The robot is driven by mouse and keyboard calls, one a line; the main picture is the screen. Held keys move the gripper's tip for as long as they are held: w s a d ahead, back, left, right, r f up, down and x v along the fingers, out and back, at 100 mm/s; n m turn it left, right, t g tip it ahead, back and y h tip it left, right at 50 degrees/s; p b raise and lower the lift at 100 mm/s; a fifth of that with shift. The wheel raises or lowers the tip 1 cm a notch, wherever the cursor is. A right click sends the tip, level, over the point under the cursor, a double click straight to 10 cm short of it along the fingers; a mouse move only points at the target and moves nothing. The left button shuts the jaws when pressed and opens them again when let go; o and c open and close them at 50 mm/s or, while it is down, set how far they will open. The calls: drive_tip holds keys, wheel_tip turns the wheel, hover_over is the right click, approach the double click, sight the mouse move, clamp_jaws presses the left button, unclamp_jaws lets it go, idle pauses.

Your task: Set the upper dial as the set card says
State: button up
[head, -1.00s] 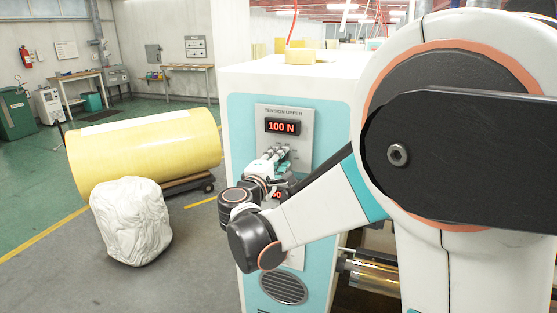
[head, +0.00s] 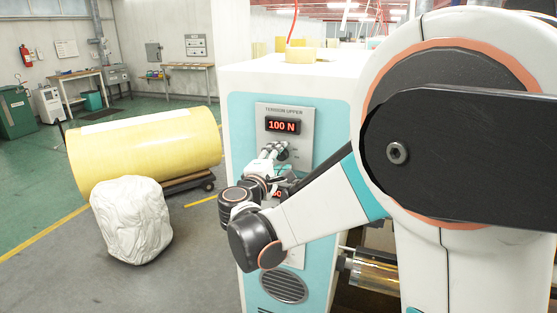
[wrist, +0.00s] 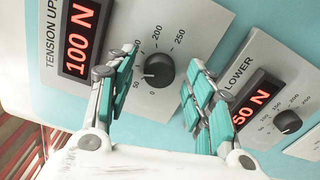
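The upper dial (wrist: 159,70) is a black round knob on a grey plate with numbers around it. Its small white mark faces left in the wrist view. The upper display (wrist: 80,38) reads 100 N; it also shows in the head view (head: 283,126). My gripper (wrist: 161,68) is open, with its teal-padded fingers on either side of the upper dial and gaps between. In the head view my gripper (head: 273,152) is in front of the upper panel, just below the display. I cannot make out a set card.
The lower dial (wrist: 287,121) and lower display (wrist: 250,100), reading 50 N, are right of my fingers in the wrist view. A large yellow roll (head: 150,150) and a white covered bundle (head: 132,220) stand left of the machine cabinet (head: 240,110).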

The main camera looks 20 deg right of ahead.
drive_tip(key=v, duration=0.7)
drive_tip(key=shift+s+a, duration=0.2)
